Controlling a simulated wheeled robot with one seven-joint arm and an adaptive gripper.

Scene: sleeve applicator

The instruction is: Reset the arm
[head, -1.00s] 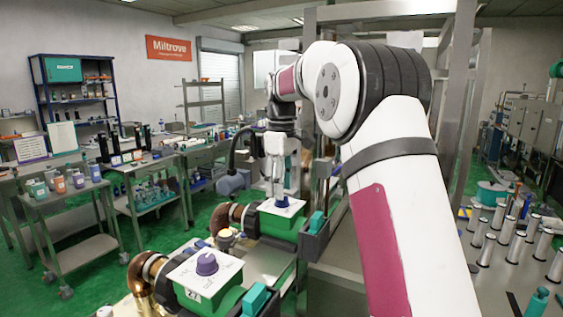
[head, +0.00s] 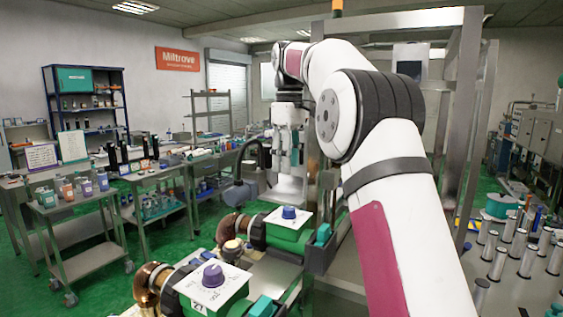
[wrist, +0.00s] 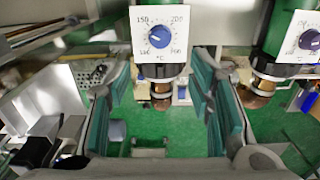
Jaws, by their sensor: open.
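My gripper (head: 291,160) hangs at the end of my raised arm, above and behind the far green unit in the head view. In the wrist view its two teal-padded fingers (wrist: 160,85) stand wide apart with nothing between them. The far unit has a blue dial (head: 289,213) on a white plate; it also shows in the wrist view (wrist: 159,36), with temperature numbers around it. My gripper is clear of this dial. A near green unit carries a purple dial (head: 212,275), also partly seen in the wrist view (wrist: 309,40).
A grey trolley with jars (head: 75,208) and workbenches stand at the left. A metal frame post (head: 468,130) rises right of my arm. Several metal cylinders (head: 515,243) stand on the table at the right. Green floor is open between the trolley and the units.

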